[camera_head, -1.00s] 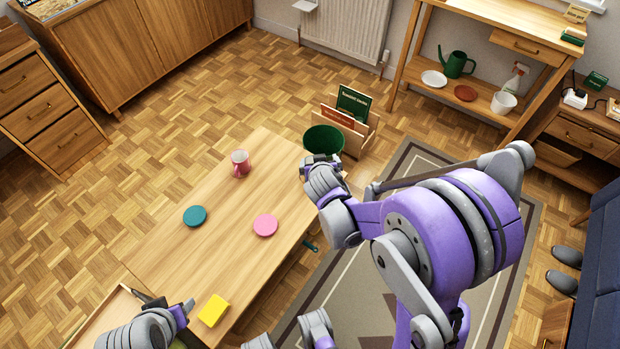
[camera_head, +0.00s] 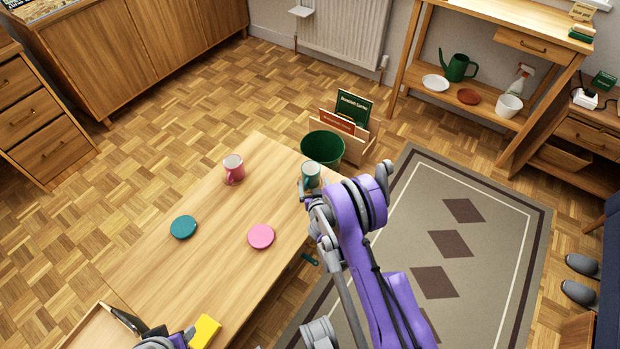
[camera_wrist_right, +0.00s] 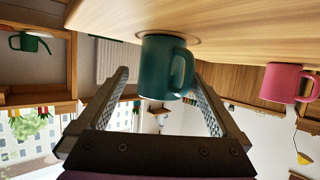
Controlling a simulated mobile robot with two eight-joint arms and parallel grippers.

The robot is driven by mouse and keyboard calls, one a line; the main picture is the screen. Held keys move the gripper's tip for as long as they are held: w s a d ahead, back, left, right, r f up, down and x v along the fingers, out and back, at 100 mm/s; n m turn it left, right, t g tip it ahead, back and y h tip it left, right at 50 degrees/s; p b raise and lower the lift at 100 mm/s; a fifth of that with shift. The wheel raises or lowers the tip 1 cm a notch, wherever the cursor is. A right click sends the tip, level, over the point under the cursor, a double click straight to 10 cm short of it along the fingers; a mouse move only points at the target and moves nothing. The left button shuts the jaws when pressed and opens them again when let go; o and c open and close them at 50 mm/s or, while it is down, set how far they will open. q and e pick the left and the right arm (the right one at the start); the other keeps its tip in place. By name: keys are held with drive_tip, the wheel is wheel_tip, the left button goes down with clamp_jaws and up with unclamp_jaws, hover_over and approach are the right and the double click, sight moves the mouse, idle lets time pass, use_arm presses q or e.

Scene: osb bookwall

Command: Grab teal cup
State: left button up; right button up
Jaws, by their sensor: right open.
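The teal cup (camera_head: 312,171) stands near the table's right end in the head view, partly hidden by my right gripper (camera_head: 307,188). In the upside-down right wrist view, the teal cup (camera_wrist_right: 160,62) appears between the two fingers of my right gripper (camera_wrist_right: 161,76), its handle toward the right finger. That gripper is open, with a gap visible on the left of the cup; I cannot tell about contact on the handle side. My left gripper (camera_head: 180,338) is cut off at the bottom edge beside a yellow block (camera_head: 205,331); its jaws are unclear.
A pink mug (camera_head: 233,171), a teal disc (camera_head: 183,227) and a pink disc (camera_head: 261,236) lie on the wooden table (camera_head: 215,265). A green bin (camera_head: 323,147) and a book rack (camera_head: 362,138) stand just beyond the cup. A wooden tray (camera_head: 92,333) is at lower left.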

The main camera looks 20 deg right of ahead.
sight(310, 170)
drive_tip(key=b+x, duration=0.1)
drive_tip(key=x, duration=0.5)
drive_tip(key=shift+w+a, duration=0.15)
drive_tip(key=shift+r, duration=0.1)
drive_tip(key=c, duration=1.4)
drive_tip(key=shift+r, duration=0.1)
